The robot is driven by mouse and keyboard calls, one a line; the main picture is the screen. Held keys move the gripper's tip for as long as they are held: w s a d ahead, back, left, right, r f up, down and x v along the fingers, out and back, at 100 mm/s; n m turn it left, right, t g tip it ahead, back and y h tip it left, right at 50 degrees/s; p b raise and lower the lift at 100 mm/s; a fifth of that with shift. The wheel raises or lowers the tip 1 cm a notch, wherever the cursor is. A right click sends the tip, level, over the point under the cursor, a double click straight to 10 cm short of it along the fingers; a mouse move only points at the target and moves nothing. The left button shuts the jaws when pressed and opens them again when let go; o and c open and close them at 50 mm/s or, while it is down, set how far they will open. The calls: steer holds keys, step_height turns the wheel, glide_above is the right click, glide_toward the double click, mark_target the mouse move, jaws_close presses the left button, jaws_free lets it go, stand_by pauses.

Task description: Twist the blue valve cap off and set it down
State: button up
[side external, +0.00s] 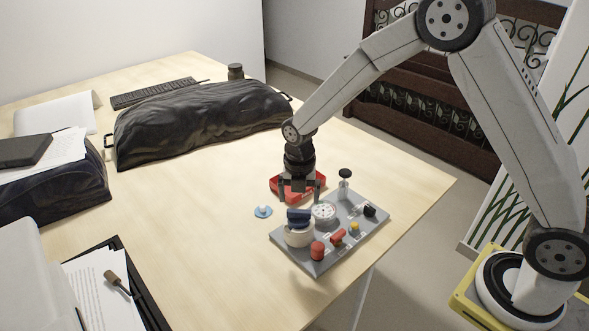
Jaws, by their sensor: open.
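A grey panel (334,262) lies near the table's right edge. On its left part stands a cream cylinder (299,238) with a dark blue cap-like piece (299,216) on top. A small light blue disc with a raised middle (263,211) lies on the table left of the panel, apart from it. I cannot tell for certain which of these blue pieces is the valve cap. My gripper (300,194) points down with its fingers apart, above and just behind the dark blue piece. Nothing shows between the fingers; whether they touch anything is too small to tell.
A red tray (277,184) sits behind my gripper. The panel also carries a white round dial (324,211), a black-topped post (345,176), red parts (317,251) and a yellow knob (355,228). A black bag (200,122) lies behind. Table left of the disc is clear.

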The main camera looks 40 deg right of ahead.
mark_target(299, 211)
steer(key=shift+f, duration=2.75)
steer(key=c, duration=0.8)
steer(key=o, duration=0.4)
steer(key=c, duration=0.4)
steer(key=shift+n, duration=2.3)
